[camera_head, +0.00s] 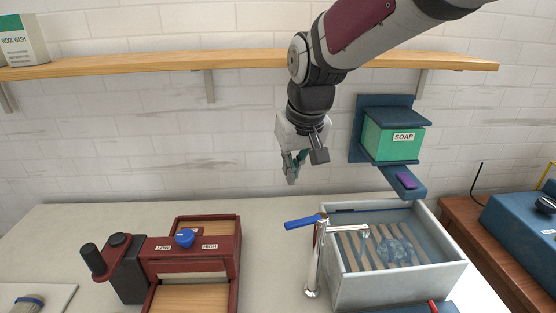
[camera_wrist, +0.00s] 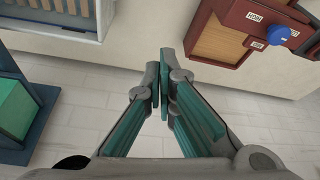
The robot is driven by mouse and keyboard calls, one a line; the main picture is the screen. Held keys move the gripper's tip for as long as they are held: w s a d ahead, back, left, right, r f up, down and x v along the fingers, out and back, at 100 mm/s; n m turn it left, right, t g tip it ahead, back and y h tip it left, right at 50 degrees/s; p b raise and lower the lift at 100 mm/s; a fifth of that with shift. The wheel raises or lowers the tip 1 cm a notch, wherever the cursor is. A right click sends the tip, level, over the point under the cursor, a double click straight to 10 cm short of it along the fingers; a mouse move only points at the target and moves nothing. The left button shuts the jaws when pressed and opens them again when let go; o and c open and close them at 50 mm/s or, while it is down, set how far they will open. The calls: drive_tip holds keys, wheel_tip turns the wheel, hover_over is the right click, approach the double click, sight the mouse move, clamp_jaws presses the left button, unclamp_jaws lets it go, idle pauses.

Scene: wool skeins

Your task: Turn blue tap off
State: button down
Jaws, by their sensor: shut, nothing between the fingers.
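The tap (camera_head: 314,262) is a chrome post with a spout bent over the grey sink (camera_head: 452,282), at the sink's left side. Its blue lever (camera_head: 302,221) sits on top and points left. Bluish water (camera_head: 397,250) shows over the slatted sink bottom; whether a stream falls from the spout is too small to tell. My gripper (camera_head: 291,170) hangs in the air above the blue lever, apart from it, near the wall. In the wrist view my gripper (camera_wrist: 164,85) has its fingertips together, with nothing between them. The tap is not visible in the wrist view.
A dark red box with a blue knob (camera_head: 185,237) stands left of the tap. A green soap dispenser (camera_head: 391,140) hangs on the wall above the sink. A wooden shelf (camera_head: 150,68) runs along the wall. Bare counter (camera_head: 265,265) lies between box and tap.

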sight(307, 222)
drive_tip(key=d+x, duration=0.1)
drive_tip(key=x, duration=0.9)
drive_tip(key=shift+s+d+r+p, duration=0.1)
drive_tip(key=shift+s+r+p, duration=0.1)
drive_tip(key=shift+s, duration=0.5)
drive_tip(key=shift+s+a+r+p, duration=0.1)
drive_tip(key=shift+s+p, duration=0.15)
drive_tip(key=shift+s, duration=0.45)
drive_tip(key=shift+s+d+r+p, duration=0.1)
drive_tip(key=shift+s+r+p, duration=0.1)
drive_tip(key=shift+s, duration=0.5)
